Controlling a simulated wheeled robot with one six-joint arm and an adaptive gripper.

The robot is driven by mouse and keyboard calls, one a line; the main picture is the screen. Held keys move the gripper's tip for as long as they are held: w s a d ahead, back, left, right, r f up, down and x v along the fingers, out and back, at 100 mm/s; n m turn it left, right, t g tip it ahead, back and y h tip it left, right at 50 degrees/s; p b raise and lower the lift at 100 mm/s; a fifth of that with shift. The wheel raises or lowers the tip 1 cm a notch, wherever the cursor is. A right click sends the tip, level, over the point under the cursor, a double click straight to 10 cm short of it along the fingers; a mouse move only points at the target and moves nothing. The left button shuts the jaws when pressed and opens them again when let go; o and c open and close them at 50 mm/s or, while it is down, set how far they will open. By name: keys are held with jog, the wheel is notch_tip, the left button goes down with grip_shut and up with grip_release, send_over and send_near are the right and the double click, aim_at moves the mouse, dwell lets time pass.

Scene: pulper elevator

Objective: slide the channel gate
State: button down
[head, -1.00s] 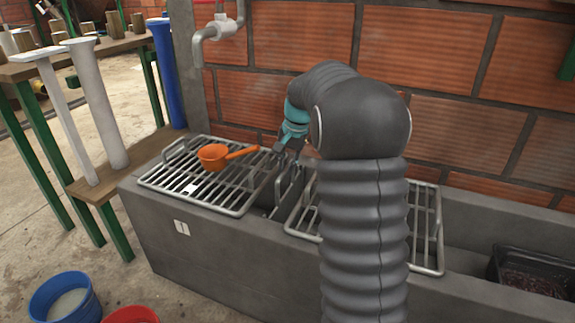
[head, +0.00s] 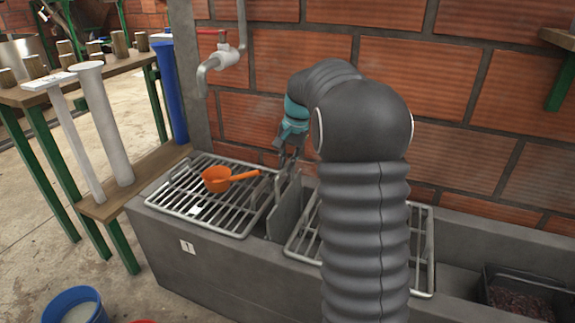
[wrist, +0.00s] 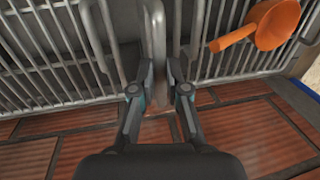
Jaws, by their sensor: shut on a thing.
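The channel gate (head: 287,207) is a grey upright plate in the slot between two metal racks on the concrete trough. Much of it stands above the rack level; its lower edge is hard to make out. My gripper (head: 289,158) is shut on the gate's top part at the wall side. In the wrist view my gripper's fingers (wrist: 160,82) close from both sides on the gate's grey bar (wrist: 153,35). My dark arm hides part of the right rack.
The left rack (head: 172,210) holds an orange ladle (head: 217,179), close to the gate. The right rack (head: 302,240) is beside it. A tap pipe (head: 222,58) and brick wall (head: 300,85) stand behind. A black bin (head: 525,292) sits at the right.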

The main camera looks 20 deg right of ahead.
notch_tip(320, 180, up, 4)
jog(key=shift+f+p, duration=0.1)
jog(key=shift+p, duration=0.75)
jog(key=c, duration=1.2)
grip_release()
jog(key=shift+f, duration=0.15)
jog(key=r, duration=0.4)
jog(key=s+d+r, duration=0.1)
jog(key=r, duration=0.6)
jog(key=shift+s+d+r, duration=0.3)
jog(key=shift+d+r, duration=0.05)
jog(key=shift+r, duration=0.05)
